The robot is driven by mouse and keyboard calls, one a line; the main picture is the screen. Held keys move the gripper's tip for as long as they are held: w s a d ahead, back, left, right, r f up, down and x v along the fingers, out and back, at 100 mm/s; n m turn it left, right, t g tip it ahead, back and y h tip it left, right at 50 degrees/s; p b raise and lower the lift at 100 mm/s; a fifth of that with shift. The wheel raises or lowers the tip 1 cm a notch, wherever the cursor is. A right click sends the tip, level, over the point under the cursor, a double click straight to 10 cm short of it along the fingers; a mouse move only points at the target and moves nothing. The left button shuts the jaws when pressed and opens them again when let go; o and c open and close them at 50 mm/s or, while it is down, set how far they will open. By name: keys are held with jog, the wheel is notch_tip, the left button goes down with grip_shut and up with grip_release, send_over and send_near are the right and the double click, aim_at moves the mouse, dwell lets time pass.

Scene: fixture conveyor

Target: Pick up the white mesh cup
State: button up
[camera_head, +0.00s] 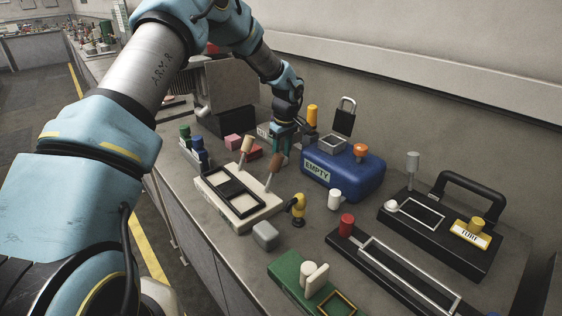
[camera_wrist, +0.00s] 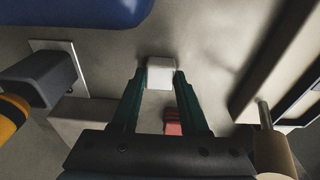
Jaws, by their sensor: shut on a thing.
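My gripper (camera_head: 281,150) reaches down behind the pale tray, left of the blue case. In the wrist view its two green fingers (camera_wrist: 162,85) are shut on a small white, block-like thing (camera_wrist: 160,72), which I take for the white mesh cup. It sits between the fingertips, touching both; its mesh cannot be made out. In the head view the fingers and the blue case hide it. I cannot tell whether it still touches the table.
The blue case (camera_head: 352,176) marked EMPTY stands close on the right. The pale tray (camera_head: 246,214) with upright handles is in front. Pink blocks (camera_head: 233,142) lie to the left. A small white cylinder (camera_head: 335,199) and a yellow-black piece (camera_head: 298,208) stand nearer the front.

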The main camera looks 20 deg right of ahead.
grip_shut()
jog(key=shift+r, duration=0.1)
